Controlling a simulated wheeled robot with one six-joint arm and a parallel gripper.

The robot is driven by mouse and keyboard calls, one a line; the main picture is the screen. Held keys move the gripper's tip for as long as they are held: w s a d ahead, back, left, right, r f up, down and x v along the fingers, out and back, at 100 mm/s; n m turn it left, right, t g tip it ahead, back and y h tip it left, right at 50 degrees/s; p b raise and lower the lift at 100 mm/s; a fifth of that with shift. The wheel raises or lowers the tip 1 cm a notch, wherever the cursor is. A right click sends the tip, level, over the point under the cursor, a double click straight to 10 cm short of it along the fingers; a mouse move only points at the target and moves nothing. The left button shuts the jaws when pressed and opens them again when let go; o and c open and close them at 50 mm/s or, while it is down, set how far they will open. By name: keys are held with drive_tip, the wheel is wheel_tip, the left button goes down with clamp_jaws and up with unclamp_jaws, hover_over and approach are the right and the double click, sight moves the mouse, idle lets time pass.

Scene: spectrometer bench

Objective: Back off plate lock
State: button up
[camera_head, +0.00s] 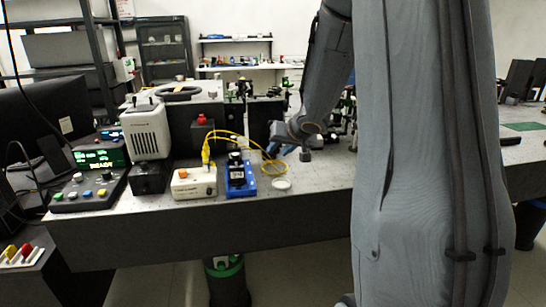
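My arm reaches down from the upper right over the bench (150,215). My gripper (290,152) is small in view, low over the bench top, with a blue part and a small dark grey block beside it. I cannot tell whether its fingers are open or shut, or whether they touch anything. A plate lock cannot be made out for certain. A blue holder (241,188) with a dark upright part stands left of my gripper. A small white round disc (282,184) lies on the bench just below my gripper.
A white box (194,183) with an orange button and yellow cable (235,136) stands left of the blue holder. Further left are a white lamp-like housing (147,130), a button panel (88,191) and green displays (98,155). Bare bench lies right of the disc. My arm hides the right side.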

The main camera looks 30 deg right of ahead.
sight(273, 155)
drive_tip(key=shift+b+x, duration=0.45)
drive_tip(key=shift+x, duration=1.35)
clamp_jaws()
